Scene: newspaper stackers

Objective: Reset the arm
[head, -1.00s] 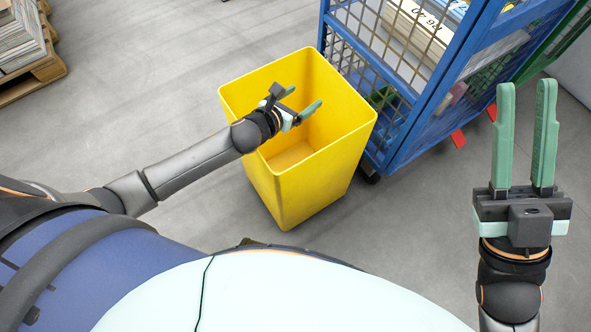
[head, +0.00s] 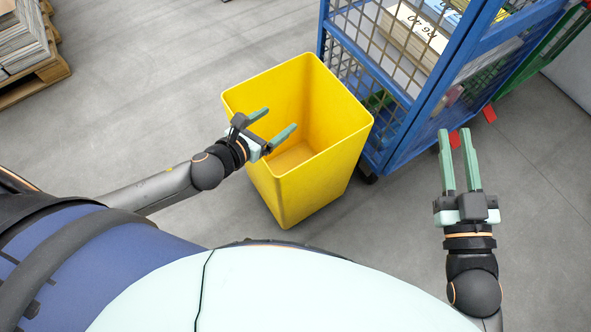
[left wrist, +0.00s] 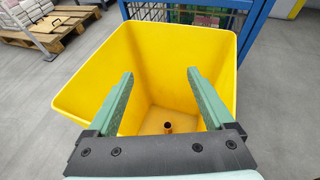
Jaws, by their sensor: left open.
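My left gripper (head: 281,119) is open and empty. It is over the left rim of a yellow bin (head: 318,185), its green fingers pointing across the opening. In the left wrist view, the fingers (left wrist: 160,75) stand wide apart with the bin (left wrist: 80,88) behind and below them. A small brown cylinder (left wrist: 167,127) shows low between the fingers, in front of the bin's floor; I cannot tell what it is.
A blue mesh cage trolley (head: 400,148) stands right behind the bin, with paper bundles (head: 410,32) inside. A pallet (head: 42,80) with stacked newspapers (head: 22,45) is at the far left. Grey floor (head: 140,95) is clear between pallet and bin.

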